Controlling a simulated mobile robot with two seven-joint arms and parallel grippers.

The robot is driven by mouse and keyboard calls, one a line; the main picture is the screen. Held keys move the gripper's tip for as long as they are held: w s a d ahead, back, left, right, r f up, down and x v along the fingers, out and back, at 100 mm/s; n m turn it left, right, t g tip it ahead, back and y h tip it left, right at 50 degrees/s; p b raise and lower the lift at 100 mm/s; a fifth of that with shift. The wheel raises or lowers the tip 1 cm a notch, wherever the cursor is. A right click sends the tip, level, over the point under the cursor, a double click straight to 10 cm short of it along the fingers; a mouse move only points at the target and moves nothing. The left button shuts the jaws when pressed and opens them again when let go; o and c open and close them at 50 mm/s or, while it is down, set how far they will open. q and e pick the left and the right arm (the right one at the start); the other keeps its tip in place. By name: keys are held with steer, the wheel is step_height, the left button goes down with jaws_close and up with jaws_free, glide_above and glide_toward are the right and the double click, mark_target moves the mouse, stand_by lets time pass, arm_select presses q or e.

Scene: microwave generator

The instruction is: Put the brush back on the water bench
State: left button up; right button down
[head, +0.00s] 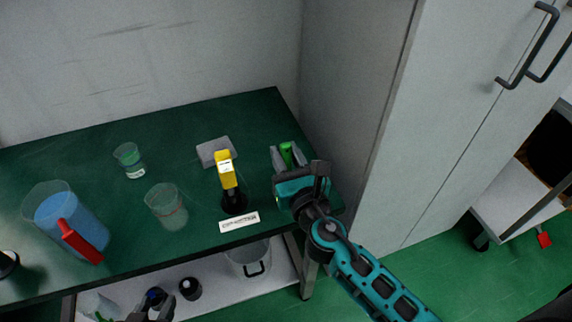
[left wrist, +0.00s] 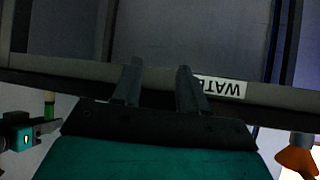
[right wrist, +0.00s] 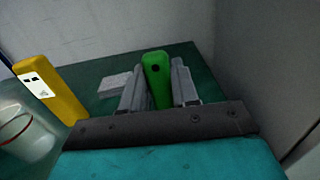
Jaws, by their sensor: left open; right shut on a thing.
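My right gripper (head: 289,160) is shut on a green object, seemingly the brush (head: 287,150), at the right end of the dark green bench top (head: 110,248). In the right wrist view the green brush (right wrist: 157,78) stands between the two grey fingers (right wrist: 157,92); its lower part is hidden. My left gripper (head: 152,308) is at the bottom edge of the head view, in front of the bench. In the left wrist view its fingers (left wrist: 156,82) are apart and empty, near a bench edge with an upside-down label (left wrist: 222,87) reading "WATE".
On the bench stand a blue-filled pitcher (head: 48,212) with a red handle, clear beakers (head: 166,212), a yellow-topped device (head: 226,172), a grey block (head: 215,150) and a white label (head: 239,222). A wall and tall grey cabinet (head: 440,120) are close on the right.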

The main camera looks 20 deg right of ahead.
steer(key=shift+f, duration=0.4)
steer(key=c, duration=0.8)
jaws_free()
steer(key=shift+c, duration=0.2)
